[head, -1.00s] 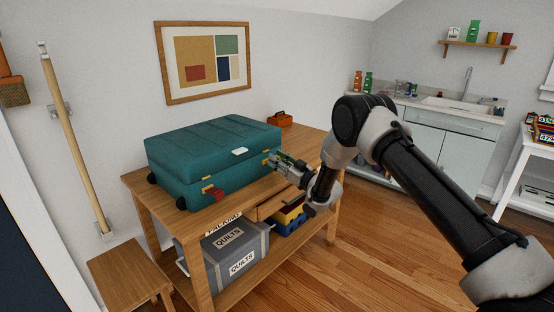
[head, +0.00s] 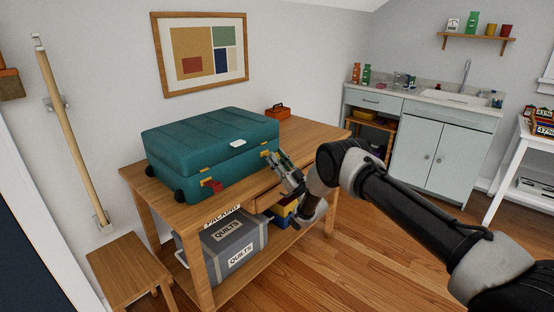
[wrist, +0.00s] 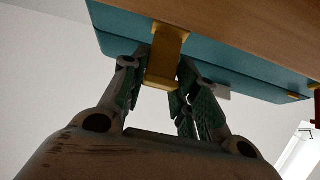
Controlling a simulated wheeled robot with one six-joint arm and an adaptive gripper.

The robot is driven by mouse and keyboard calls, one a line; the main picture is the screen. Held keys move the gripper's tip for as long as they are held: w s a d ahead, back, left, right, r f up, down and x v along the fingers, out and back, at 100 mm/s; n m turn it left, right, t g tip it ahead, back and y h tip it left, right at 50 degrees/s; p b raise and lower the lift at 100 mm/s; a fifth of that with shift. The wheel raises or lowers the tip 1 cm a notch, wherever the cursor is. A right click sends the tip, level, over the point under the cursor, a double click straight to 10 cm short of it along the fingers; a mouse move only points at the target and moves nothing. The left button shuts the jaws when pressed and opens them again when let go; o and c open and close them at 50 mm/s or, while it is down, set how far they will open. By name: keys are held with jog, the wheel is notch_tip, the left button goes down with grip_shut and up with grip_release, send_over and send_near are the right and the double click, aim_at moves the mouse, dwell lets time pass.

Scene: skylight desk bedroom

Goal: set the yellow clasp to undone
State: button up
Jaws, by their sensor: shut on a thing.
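A teal suitcase (head: 205,158) lies closed on the wooden table, and its underside edge fills the top of the wrist view (wrist: 225,70). The yellow clasp (wrist: 167,48) is on the suitcase's front, a broad yellow plate that sticks out towards the wrist camera. My gripper (head: 274,157) is at the right end of the suitcase front and mostly hides this clasp in the head view. In the wrist view, the gripper's green-padded fingers (wrist: 160,85) stand on both sides of the clasp and are shut on it. Its exact angle is hard to tell.
A second latch with a red tag (head: 211,185) is on the left of the suitcase front. The table (head: 308,132) also bears an orange toolbox (head: 277,111). A grey quilts box (head: 232,245) stands on the shelf below. A stool (head: 125,270) is at left.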

jog(key=o, duration=1)
jog(key=v, duration=0.7)
jog(key=shift+s+d+f, duration=0.15)
jog(key=shift+d+f, duration=0.05)
